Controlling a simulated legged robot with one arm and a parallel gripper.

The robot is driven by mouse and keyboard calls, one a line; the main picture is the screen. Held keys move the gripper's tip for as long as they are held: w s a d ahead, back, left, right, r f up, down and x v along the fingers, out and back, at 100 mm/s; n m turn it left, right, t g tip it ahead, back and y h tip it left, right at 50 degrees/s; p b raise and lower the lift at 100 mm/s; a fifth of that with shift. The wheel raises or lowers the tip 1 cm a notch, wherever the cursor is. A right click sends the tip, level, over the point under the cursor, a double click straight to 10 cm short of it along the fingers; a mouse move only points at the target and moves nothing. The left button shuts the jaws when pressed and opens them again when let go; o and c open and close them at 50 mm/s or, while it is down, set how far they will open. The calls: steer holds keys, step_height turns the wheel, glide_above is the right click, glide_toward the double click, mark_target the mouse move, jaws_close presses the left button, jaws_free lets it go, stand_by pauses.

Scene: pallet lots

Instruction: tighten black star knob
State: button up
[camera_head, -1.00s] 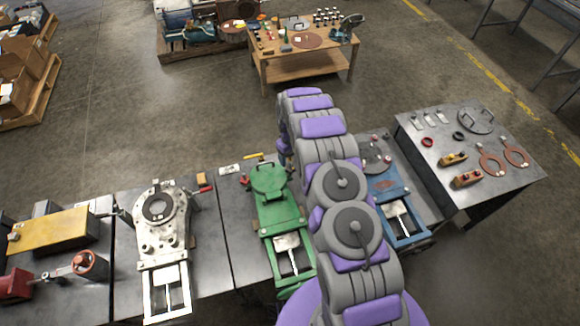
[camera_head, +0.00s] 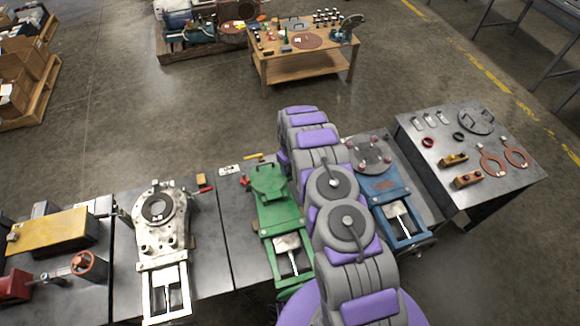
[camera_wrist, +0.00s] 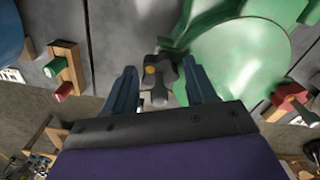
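The black star knob (camera_wrist: 158,76) shows in the wrist view, dark with a yellow centre, at the edge of a green fixture (camera_wrist: 235,65). My gripper (camera_wrist: 157,68) is open, with one blue finger on each side of the knob. Gaps show between the fingers and the knob, so I see no grip on it. The head view shows the green fixture (camera_head: 277,221) on the dark bench, just left of my arm. My gripper and the knob cannot be made out there.
A silver fixture (camera_head: 162,236) stands to the left and a blue one (camera_head: 392,204) to the right of my arm. In the wrist view, a wooden block with green and red ends (camera_wrist: 66,68) lies left and a red clamp-like part (camera_wrist: 290,97) right. A side table (camera_head: 520,182) holds loose parts.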

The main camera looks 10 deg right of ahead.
steer(key=c, duration=0.8)
steer(key=shift+m, duration=0.5)
steer(key=m, duration=0.3)
steer(key=m+p, duration=0.1)
steer(key=m, duration=0.2)
steer(key=shift+m, duration=0.3)
steer(key=m+p, duration=0.1)
steer(key=m, duration=0.3)
steer(key=shift+s, duration=0.1)
steer(key=shift+m, duration=1.6)
steer(key=shift+p, duration=0.3)
